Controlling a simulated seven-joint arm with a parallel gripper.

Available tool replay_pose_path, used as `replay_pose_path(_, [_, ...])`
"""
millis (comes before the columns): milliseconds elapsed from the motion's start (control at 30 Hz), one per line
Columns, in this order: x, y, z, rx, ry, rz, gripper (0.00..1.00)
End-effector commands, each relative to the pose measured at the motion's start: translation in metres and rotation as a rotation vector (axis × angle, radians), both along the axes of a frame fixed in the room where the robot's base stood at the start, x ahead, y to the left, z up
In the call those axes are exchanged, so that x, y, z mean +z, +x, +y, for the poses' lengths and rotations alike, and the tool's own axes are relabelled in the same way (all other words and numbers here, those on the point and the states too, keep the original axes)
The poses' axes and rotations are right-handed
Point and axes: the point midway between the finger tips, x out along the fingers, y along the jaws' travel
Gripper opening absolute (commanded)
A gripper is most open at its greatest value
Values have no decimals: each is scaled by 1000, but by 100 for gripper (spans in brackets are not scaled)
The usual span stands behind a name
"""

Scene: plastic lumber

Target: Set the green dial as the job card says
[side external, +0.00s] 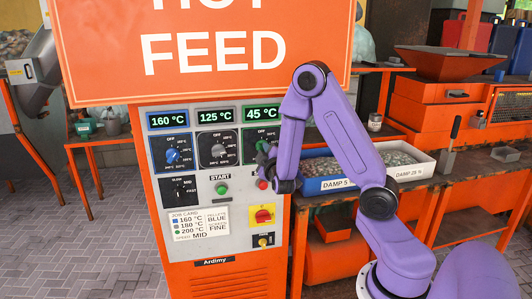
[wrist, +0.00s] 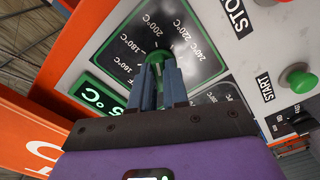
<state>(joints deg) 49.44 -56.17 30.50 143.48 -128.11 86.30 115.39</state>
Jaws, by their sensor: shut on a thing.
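The green dial (wrist: 158,54) is between my gripper's fingers (wrist: 159,72) in the wrist view; the fingers are shut on it. Its black scale plate shows 160, 180, 200, 220 and 240 °C around it. The dial's pointer is too small to read surely. The green display (side external: 262,114) above reads 45 °C. The job card (side external: 199,223) lists blue 160 °C, grey 180 °C, green 200 °C, speed MID.
The blue dial (side external: 172,155) is under a 160 °C display, the grey dial (side external: 217,151) under 125 °C. Below are a speed knob (side external: 179,190), a green start button (side external: 222,188), a red button (side external: 262,184) and a red-yellow switch (side external: 263,215). Labelled bins (side external: 335,184) stand at right.

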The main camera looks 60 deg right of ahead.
Motion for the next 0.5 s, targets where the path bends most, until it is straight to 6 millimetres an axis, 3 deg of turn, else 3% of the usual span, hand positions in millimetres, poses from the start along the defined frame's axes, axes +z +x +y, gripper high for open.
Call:
replay_pose_path(233, [-1, 0, 0, 1, 0, 4, 0])
replay_pose_path(267, [-1, 0, 0, 1, 0, 4, 21])
replay_pose_path(300, [-1, -1, 0, 1, 0, 4, 34])
replay_pose_path(333, [-1, 0, 0, 1, 0, 4, 40])
replay_pose_path(500, [0, 0, 0, 1, -1, 3, 40])
